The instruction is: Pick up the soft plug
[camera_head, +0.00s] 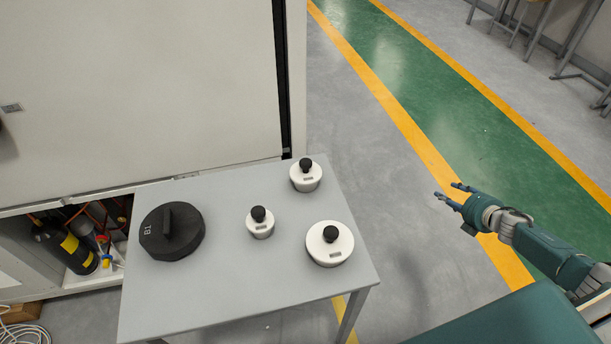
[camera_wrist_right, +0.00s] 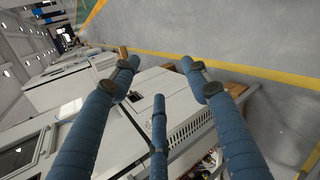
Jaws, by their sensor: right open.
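On the grey table stand a wide black round plug (camera_head: 173,231) marked B1, at the left, and three white plugs with black knobs. The small white plug (camera_head: 260,224) is in the middle, another white plug (camera_head: 306,179) at the back right, and the largest white plug (camera_head: 330,247) at the front right. The frames do not make clear which one is the soft plug. My right gripper (camera_head: 452,196) is open and empty, out over the floor to the right of the table. Its spread fingers (camera_wrist_right: 159,64) fill the right wrist view. My left gripper is not in view.
The grey table (camera_head: 219,280) stands against a large white cabinet (camera_head: 140,90). A low shelf at the left holds a black and yellow cylinder (camera_head: 70,247) and cables. The floor between table and right gripper is clear. Stools (camera_head: 540,30) stand far right.

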